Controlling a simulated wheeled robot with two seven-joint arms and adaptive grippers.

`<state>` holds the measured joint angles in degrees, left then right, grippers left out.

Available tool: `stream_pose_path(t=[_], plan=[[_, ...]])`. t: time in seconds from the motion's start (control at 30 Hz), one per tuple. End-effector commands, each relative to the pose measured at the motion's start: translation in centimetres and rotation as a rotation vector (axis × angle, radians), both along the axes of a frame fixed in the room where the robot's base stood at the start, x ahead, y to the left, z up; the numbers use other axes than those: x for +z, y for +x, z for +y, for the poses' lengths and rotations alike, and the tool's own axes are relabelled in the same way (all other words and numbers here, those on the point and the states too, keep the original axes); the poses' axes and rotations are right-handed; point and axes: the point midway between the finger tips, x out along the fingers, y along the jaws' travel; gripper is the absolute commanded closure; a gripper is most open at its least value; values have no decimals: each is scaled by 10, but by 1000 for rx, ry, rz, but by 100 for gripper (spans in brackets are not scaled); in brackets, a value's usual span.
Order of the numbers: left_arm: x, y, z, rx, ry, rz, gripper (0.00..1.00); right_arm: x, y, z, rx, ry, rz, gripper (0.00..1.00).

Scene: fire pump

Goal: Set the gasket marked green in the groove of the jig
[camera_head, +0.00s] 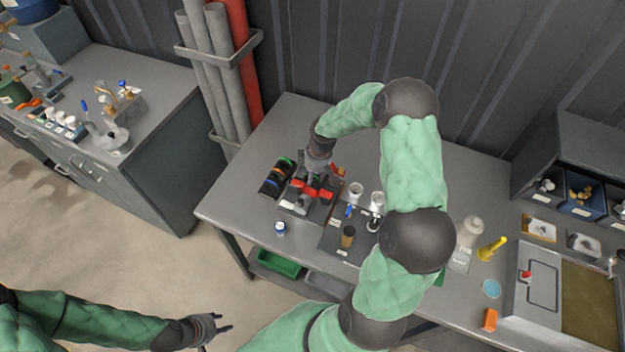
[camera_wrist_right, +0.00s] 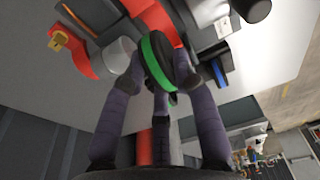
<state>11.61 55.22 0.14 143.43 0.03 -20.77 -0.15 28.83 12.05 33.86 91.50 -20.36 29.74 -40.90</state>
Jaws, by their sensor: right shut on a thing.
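In the right wrist view, my right gripper (camera_wrist_right: 158,90) is shut on a dark round gasket with a green band (camera_wrist_right: 157,60). In the head view, my right gripper (camera_head: 313,183) is over the jig (camera_head: 297,205), which has red parts on top. The gripper hides the gasket there, and the groove cannot be made out. I cannot tell whether the gasket touches the jig. My left gripper (camera_head: 222,325) is open and empty at the lower left, away from the table.
A black rack (camera_head: 268,188) with green, orange and blue marks stands left of the jig. A small blue-and-white bottle (camera_head: 280,228), a dark tray with a brown jar (camera_head: 347,236), and white cups (camera_head: 356,189) are nearby. Grey and red pipes (camera_head: 240,60) stand behind.

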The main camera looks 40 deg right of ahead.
Motion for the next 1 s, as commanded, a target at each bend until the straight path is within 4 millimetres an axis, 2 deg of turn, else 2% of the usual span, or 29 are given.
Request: stream_pose_path(t=[0.27,1.0], plan=[[1,0,0,0,0,0,60,-33,2,1,2,0,1,94],[-10,0,0,0,0,0,60,-46,2,0,1,0,1,94]])
